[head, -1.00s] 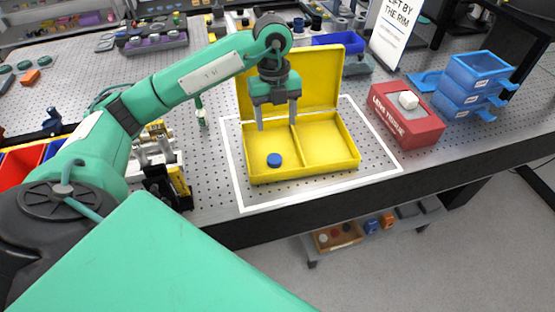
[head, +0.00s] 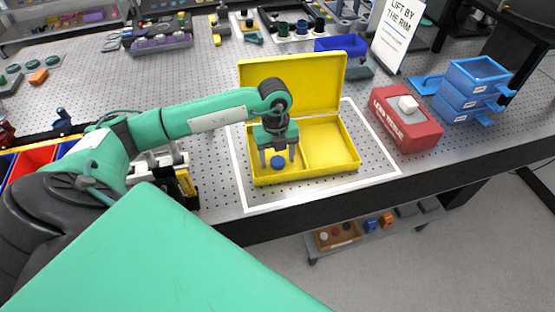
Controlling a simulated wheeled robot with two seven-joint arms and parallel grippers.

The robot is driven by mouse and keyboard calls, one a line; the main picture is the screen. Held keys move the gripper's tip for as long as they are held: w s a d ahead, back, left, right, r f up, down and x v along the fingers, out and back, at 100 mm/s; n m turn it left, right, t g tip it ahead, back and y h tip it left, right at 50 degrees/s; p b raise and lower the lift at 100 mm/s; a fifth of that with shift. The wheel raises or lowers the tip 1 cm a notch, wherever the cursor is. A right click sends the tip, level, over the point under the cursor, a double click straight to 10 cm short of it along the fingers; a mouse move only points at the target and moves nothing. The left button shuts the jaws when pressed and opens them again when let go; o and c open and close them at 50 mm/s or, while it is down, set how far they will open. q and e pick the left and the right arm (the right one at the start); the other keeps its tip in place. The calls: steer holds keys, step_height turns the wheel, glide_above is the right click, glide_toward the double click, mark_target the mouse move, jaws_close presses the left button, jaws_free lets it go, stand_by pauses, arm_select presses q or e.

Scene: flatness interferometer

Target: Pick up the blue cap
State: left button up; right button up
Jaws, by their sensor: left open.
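The blue cap (head: 278,162) lies in the left compartment of the open yellow case (head: 333,177). It is small and round, and its top shows. My left gripper (head: 278,163) points down into that compartment, with its fingers apart. In this view one finger shows on each side of the cap; whether they touch it I cannot tell. Nothing is seen held in the gripper. My right gripper is not in the head view.
The yellow lid (head: 292,83) stands up behind the gripper. The right compartment is empty. A red tissue box (head: 407,125) and stacked blue trays (head: 468,92) stand to the right. A white outline (head: 386,163) on the perforated bench surrounds the case.

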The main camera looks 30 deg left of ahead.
arm_select(q)
steer(key=c, duration=1.1)
steer(key=shift+o, duration=0.2)
